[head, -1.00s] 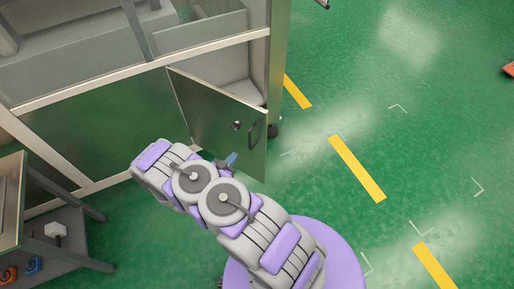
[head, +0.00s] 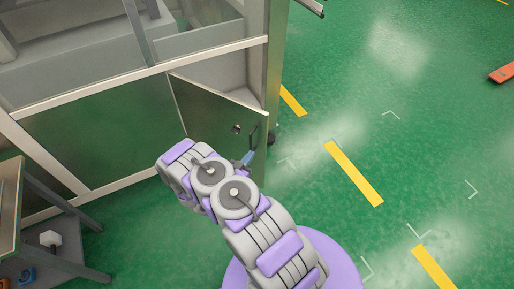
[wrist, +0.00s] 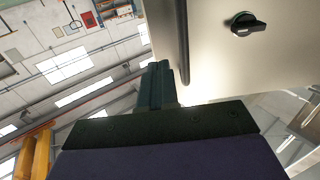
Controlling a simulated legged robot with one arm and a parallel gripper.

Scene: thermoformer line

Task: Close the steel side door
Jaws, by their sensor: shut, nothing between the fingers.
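The steel side door (head: 207,112) stands ajar on the machine cabinet, swung outward, with the opening showing above it. It has a dark round knob (head: 236,128) and a dark bar handle (head: 254,137) near its free edge. In the wrist view the door (wrist: 222,65) fills the upper right, with its black knob (wrist: 248,24) and the dark handle bar (wrist: 167,42). My gripper (head: 246,158) is shut and empty, in front of the door just below the handle. Its fingers (wrist: 157,84) appear close to the bar's lower end; I cannot tell whether they touch.
The cabinet frame (head: 140,72) borders the door opening. A side table (head: 12,215) with a lower shelf stands at the lower left. The green floor to the right is open, with yellow stripes (head: 353,172). An orange object (head: 502,73) lies at the far right.

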